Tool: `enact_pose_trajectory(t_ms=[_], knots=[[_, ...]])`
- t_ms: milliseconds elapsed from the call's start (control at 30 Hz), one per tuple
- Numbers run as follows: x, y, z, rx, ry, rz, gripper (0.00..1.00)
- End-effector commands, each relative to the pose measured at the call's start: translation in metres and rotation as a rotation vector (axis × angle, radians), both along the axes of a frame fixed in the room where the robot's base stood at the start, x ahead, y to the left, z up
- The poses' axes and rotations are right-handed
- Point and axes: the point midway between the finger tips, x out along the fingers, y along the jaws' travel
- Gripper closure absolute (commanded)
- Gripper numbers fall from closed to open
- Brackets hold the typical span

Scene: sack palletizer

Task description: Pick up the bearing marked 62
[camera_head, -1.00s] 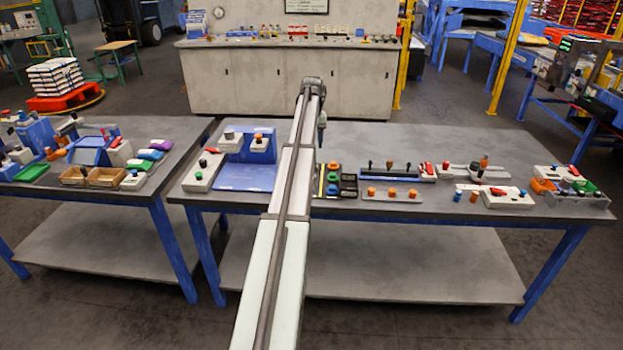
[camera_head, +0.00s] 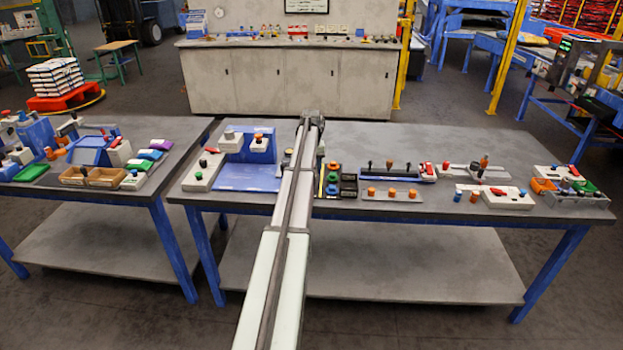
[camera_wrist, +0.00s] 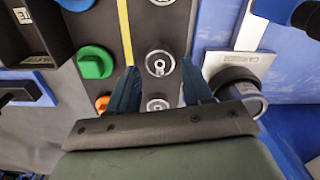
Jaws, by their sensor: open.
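Several round metal bearings sit in a row on a dark strip in the wrist view. One bearing (camera_wrist: 160,63) lies in the gap between the fingertips of my gripper (camera_wrist: 160,68). A second bearing (camera_wrist: 157,104) is nearer the gripper body, and another is cut off at the top edge. Their markings are too small to read. My gripper is open, with one blue finger on each side of the row and nothing held. In the head view my arm hides the bearings and most of the gripper.
A yellow strip (camera_wrist: 125,30), a green knob (camera_wrist: 95,62) and an orange knob (camera_wrist: 102,103) stand left of the row. A grey labelled plate (camera_wrist: 252,68) with a dark cylinder is close on the right. A blue fixture (camera_head: 248,178) stands left of the arm on the workbench (camera_head: 430,140).

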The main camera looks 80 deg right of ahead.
Motion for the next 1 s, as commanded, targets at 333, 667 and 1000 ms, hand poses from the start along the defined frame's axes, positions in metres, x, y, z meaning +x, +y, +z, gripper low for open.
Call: enact_pose_trajectory(t_ms=[333,667,1000], knots=[[0.0,0.0,-0.019,-0.001,0.0,0.0,0.5],[0.0,0.0,-0.019,-0.001,0.0,0.0,0.77],[0.0,0.0,-0.019,-0.001,0.0,0.0,0.94]])
